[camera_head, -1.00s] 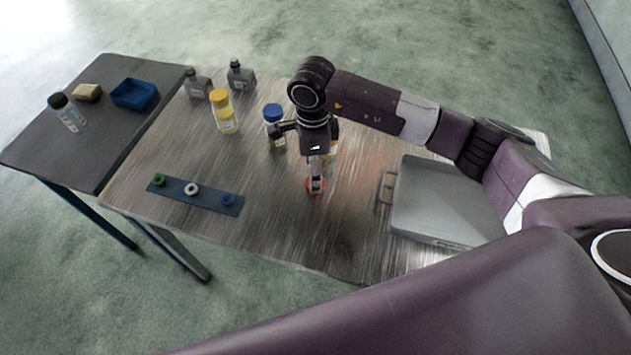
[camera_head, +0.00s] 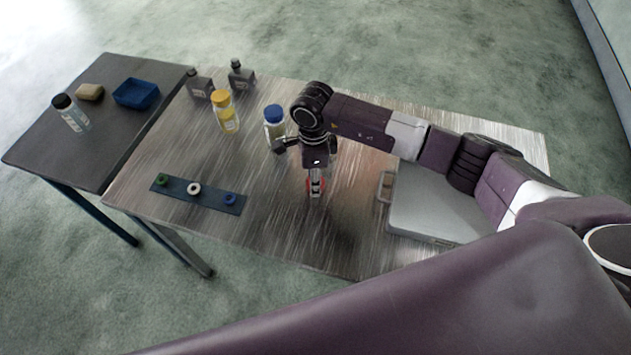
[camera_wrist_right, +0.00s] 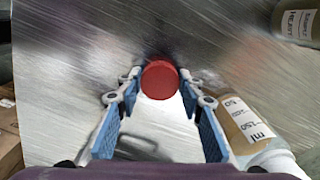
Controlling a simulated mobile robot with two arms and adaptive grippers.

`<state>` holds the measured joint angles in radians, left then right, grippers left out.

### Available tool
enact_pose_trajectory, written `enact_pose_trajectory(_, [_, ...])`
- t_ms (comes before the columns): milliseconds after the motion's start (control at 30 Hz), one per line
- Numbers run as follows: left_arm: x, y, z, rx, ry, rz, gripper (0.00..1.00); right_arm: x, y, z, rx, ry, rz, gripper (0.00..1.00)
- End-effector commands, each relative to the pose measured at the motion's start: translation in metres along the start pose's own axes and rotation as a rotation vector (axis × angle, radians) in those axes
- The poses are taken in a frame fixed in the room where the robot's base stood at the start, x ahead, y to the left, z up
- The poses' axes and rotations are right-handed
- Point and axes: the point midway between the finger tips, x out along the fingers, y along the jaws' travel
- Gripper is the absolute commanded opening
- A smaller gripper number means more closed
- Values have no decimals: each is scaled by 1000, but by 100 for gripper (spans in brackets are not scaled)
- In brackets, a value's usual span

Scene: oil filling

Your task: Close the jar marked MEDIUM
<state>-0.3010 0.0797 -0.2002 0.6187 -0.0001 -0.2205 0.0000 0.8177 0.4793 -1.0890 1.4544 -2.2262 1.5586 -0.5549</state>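A red lid (camera_head: 309,185) lies on the metal-topped table, largely covered by my right gripper (camera_head: 316,188) in the head view. In the right wrist view the red lid (camera_wrist_right: 160,80) sits between the fingertips of my right gripper (camera_wrist_right: 160,78). The fingers stand apart on both sides of it, with narrow gaps. A jar of amber content with ml marks (camera_wrist_right: 247,122) stands close to the right finger; its pale top shows no coloured lid, and no MEDIUM mark is readable. My arm hides this jar in the head view. My left gripper is out of view.
A yellow-lidded jar (camera_head: 227,112) and a blue-lidded jar (camera_head: 274,123) stand left of my arm. Two dark bottles (camera_head: 199,84) (camera_head: 241,75) stand behind. A blue strip with rings (camera_head: 212,197) lies front left.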

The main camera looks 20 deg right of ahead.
Motion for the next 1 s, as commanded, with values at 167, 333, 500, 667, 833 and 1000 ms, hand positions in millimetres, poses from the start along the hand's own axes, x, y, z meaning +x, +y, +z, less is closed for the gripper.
enact_pose_trajectory(167, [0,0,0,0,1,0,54,0,0,0,0,0,-1,26])
enact_pose_trajectory(333, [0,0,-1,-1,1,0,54,0,0,0,0,0,-1,26])
enact_pose_trajectory(500, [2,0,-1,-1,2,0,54,-7,-1,0,-1,-2,-2,26])
enact_pose_trajectory(667, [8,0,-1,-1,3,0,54,-27,-2,0,0,-1,-5,26])
enact_pose_trajectory(833, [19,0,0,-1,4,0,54,-67,-3,0,-2,-3,-8,26])
enact_pose_trajectory(1000, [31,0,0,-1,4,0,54,-118,-2,0,-2,-2,-9,26])
